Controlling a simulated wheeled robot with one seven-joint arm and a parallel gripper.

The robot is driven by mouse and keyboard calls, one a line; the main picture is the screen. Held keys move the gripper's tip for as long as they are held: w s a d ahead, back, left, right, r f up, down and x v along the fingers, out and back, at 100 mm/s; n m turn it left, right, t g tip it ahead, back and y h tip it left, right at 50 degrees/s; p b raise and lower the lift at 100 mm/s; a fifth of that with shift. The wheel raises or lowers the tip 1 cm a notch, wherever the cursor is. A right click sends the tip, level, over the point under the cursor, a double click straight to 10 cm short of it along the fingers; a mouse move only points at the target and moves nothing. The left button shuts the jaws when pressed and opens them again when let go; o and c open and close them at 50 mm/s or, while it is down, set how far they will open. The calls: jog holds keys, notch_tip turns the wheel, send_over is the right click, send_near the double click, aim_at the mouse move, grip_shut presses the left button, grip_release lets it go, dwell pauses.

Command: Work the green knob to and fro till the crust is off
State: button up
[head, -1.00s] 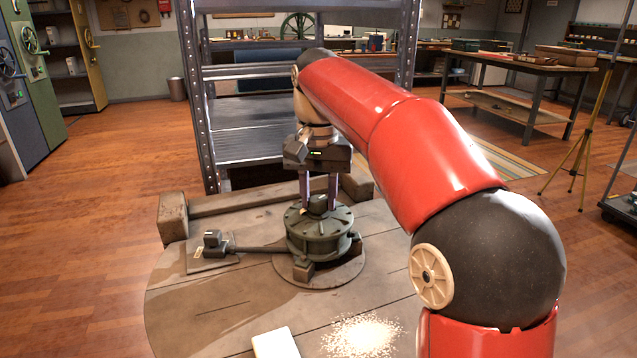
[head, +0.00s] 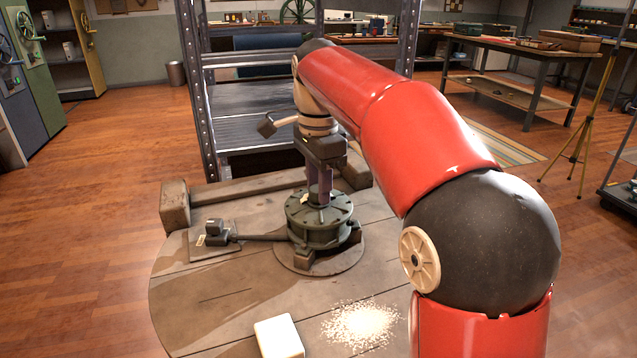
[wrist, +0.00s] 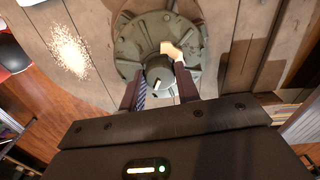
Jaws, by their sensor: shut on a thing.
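The green knob (wrist: 157,68) stands on top of a round green bolted housing (wrist: 128,45), which also shows in the head view (head: 318,236). My gripper (wrist: 160,86) is shut on the knob from above, one finger on each side. In the head view my gripper (head: 319,194) is seen nearly edge-on, and its fingers hide most of the knob. A pale tan patch (wrist: 172,50) lies beside the knob on the housing's top; I cannot tell whether it is crust.
The housing sits on a round wooden table (head: 235,310). A dark pipe joins it to a small fitting (head: 214,233) at left. A white block (head: 279,337) and a pale granular heap (head: 360,323) lie in front. A metal rack (head: 255,115) stands behind.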

jog(key=m, duration=0.5)
jog(key=shift+m, duration=0.3)
dwell(0.4)
jog(key=o, duration=1)
jog(key=shift+r, duration=3.95)
